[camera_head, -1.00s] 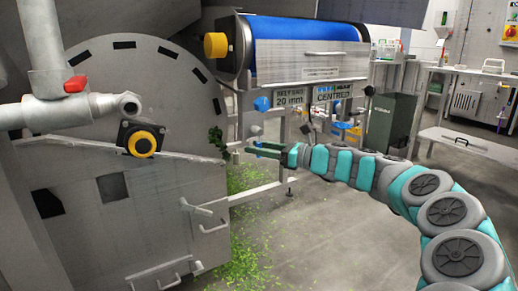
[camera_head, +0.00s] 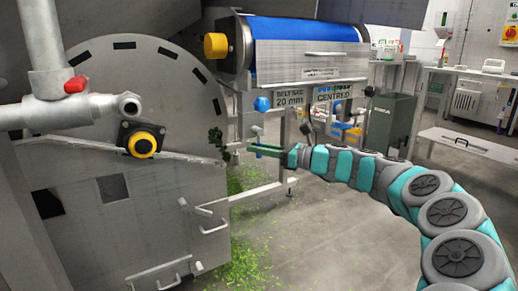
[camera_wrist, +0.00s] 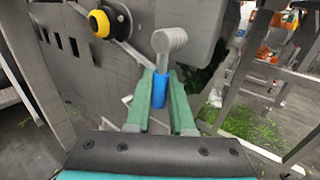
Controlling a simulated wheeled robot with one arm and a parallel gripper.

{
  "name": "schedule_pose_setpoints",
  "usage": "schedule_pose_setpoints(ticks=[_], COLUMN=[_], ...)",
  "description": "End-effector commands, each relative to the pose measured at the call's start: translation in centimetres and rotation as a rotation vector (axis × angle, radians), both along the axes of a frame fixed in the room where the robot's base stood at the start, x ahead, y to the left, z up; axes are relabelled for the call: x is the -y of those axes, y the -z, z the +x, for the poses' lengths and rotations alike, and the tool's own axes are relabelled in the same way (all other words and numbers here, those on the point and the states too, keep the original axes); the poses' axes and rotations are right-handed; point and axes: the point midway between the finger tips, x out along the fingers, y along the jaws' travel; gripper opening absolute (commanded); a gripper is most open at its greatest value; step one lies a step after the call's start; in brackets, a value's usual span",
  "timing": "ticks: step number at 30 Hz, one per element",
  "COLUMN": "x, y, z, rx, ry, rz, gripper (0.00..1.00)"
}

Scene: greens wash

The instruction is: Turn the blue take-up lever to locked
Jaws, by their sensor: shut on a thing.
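The blue take-up lever (camera_wrist: 159,91) shows in the wrist view as a blue grip on a grey shaft with a round grey head (camera_wrist: 169,40). My gripper (camera_wrist: 161,86) has its two green fingers shut on the blue grip, one on each side. In the head view my gripper (camera_head: 266,150) reaches left from the teal and grey arm to the frame below the blue belt unit. There the lever's grip is too small and hidden to make out. Which position the lever is in cannot be told.
A large grey drum housing (camera_head: 120,190) with a yellow knob (camera_head: 142,145) fills the left. Green scraps (camera_head: 240,250) litter the floor. Open floor lies at front centre.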

Motion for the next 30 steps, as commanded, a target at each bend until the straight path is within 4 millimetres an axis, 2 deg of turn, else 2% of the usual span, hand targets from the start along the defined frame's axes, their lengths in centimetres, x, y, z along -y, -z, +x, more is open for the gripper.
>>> schedule_pose_setpoints(ticks=[23, 30], x=[0.04, 0.34], y=[0.0, -0.36], z=[0.02, 0.2], rx=[0.001, 0.032], ry=[0.001, 0.002], rz=[-0.001, -0.049], gripper=[0.0, 0.0])
